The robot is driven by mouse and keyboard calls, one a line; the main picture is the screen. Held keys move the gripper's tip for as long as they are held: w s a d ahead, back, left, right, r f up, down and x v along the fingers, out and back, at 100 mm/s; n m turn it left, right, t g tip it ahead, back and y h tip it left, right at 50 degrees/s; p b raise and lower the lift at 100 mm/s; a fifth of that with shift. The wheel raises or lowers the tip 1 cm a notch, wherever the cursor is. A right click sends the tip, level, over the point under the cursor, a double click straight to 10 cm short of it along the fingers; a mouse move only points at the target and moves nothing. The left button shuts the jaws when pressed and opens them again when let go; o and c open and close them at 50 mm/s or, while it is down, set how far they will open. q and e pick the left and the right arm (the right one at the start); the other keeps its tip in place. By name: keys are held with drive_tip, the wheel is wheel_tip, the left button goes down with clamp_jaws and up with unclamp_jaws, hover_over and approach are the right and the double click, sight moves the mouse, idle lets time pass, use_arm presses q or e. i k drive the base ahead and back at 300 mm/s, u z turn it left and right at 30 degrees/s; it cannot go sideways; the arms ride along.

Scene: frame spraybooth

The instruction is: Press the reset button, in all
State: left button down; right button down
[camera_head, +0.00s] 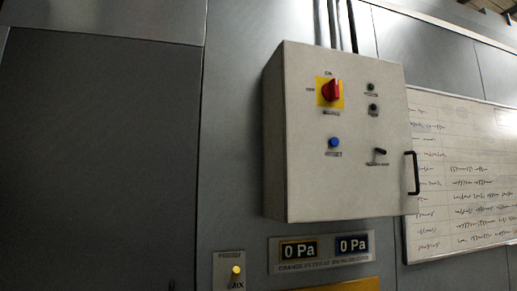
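A grey control box (348,190) hangs on the metal wall in the head view. A round blue button (334,142) sits on its front at the lower left, with a small blue label under it that appears to read "RESET". A red rotary switch (331,90) on a yellow plate is above the blue button. Neither of my grippers shows in this view.
Two small dark buttons (372,88) and a black lever (380,152) are on the box, with a black handle (412,173) at its right edge. Below are "0 Pa" displays (300,250) and a lit yellow lamp (236,269). A whiteboard (470,150) is at right.

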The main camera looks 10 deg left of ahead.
sight(334, 141)
drive_tip(key=u, duration=0.3)
drive_tip(key=i, duration=1.45)
drive_tip(key=z, duration=0.85)
